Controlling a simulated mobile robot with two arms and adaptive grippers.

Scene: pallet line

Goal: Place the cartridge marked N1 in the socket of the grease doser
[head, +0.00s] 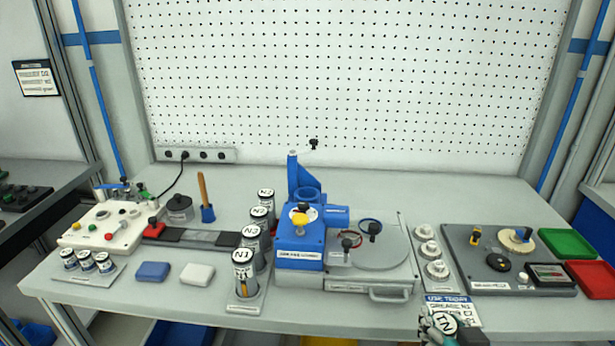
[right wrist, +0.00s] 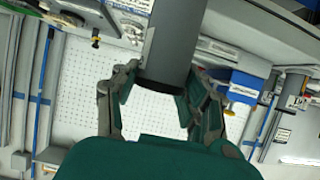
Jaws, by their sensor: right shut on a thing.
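My right gripper (head: 436,326) is at the bottom edge of the head view, in front of the bench. It is shut on a cartridge marked N1 (head: 444,322), whose white lid shows. In the right wrist view the fingers (right wrist: 161,88) are around the cartridge's grey body (right wrist: 170,45), near a dark end. The blue grease doser (head: 301,248) stands mid-bench, left of and farther back than the gripper. My left gripper is not in view.
A printed sheet (head: 452,309) lies near the held cartridge. White round parts (head: 427,250) line a strip right of the doser. A grey device board (head: 490,272) and green tray (head: 567,243) are farther right.

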